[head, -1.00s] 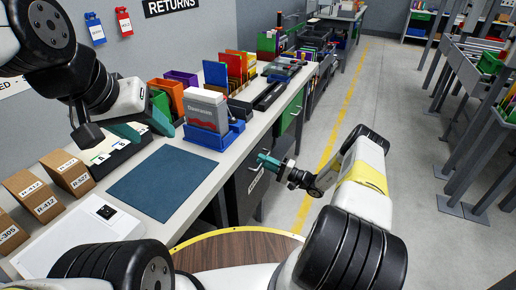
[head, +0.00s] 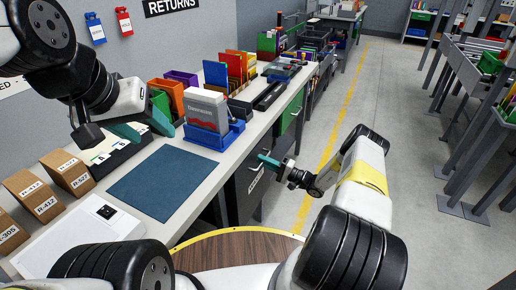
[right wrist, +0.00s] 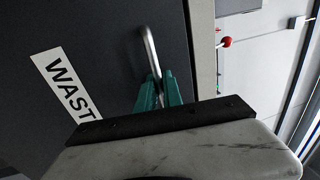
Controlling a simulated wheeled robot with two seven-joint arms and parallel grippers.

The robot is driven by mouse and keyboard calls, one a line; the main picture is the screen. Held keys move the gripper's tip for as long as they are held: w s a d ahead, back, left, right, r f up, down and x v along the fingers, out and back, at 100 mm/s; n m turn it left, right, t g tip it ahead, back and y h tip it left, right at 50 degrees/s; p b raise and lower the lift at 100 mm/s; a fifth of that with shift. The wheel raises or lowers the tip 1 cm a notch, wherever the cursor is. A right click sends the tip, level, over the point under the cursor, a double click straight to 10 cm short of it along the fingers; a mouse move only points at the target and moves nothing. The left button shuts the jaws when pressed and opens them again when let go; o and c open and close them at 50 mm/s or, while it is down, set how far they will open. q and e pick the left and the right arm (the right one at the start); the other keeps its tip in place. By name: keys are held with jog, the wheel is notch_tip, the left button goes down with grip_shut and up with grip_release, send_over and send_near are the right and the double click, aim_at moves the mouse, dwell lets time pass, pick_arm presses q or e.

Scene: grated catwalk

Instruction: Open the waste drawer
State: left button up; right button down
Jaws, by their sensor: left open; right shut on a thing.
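The waste drawer (head: 243,192) is the dark front under the bench, and it looks closed. In the right wrist view its dark face (right wrist: 85,30) carries a white label (right wrist: 67,84) reading "WAST", the rest hidden by my gripper. A metal bar handle (right wrist: 151,50) stands on that face. My right gripper (head: 268,160) is at the drawer front; in the right wrist view its teal fingers (right wrist: 158,90) are shut on the handle's near end. My left gripper (head: 148,128) is open and empty above the bench, left of the blue bin.
The bench carries a dark teal mat (head: 163,182), a blue bin (head: 213,138) with a grey box, and several cardboard label boxes (head: 68,172). The floor (head: 340,100) right of the bench is clear.

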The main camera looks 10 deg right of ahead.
jog(key=shift+d, duration=0.1)
dwell(0.8)
jog(key=r+v, duration=0.2)
jog(key=v, duration=1.3)
jog(key=s+r+v, duration=0.1)
jog(key=r+v, duration=0.2)
jog(key=v, duration=1.1)
jog(key=shift+s+d+r, duration=0.15)
jog(key=shift+d, duration=0.55)
jog(key=c, duration=1.8)
grip_release()
jog(key=shift+o, duration=0.2)
jog(key=shift+d, duration=0.1)
jog(key=v, duration=0.7)
jog(key=shift+s+d, duration=0.2)
jog(key=shift+d, duration=0.05)
